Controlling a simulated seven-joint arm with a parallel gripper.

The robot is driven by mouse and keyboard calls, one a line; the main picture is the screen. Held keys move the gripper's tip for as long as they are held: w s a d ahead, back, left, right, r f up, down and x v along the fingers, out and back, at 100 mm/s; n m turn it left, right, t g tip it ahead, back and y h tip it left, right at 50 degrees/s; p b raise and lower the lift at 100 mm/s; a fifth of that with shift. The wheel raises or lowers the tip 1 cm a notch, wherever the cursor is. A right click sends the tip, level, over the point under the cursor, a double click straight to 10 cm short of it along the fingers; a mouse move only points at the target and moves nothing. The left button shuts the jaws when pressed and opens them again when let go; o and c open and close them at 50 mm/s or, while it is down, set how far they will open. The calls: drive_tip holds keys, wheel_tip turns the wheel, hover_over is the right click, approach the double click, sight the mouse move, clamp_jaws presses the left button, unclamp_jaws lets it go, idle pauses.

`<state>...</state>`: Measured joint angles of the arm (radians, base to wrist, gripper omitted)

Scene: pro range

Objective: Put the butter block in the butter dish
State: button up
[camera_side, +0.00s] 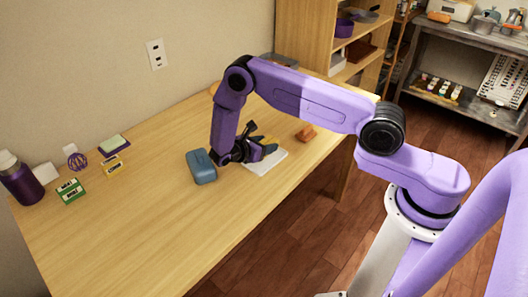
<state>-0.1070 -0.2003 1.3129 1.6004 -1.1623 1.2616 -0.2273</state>
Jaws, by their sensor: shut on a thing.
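My gripper (243,152) is low over the table, just right of a blue rounded box (201,167), which may be the butter dish. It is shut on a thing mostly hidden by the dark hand. A small yellow piece (267,140) shows at the hand's right side and may be the butter block. A flat white slab (268,163) lies under and right of the hand. Whether the hand touches the blue box or the slab is unclear.
An orange-brown object (306,133) lies right of the slab. At the left are a purple bottle (21,180), a green box (70,191), a yellow-framed item (113,166) and a green-topped block (114,144). The front of the wooden table (130,235) is clear.

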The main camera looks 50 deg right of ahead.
drive_tip(key=shift+w+f, duration=0.2)
drive_tip(key=shift+f, duration=1.55)
drive_tip(key=shift+f, duration=0.1)
drive_tip(key=o, duration=1.1)
drive_tip(key=v, duration=1.2)
drive_tip(key=shift+r, duration=0.25)
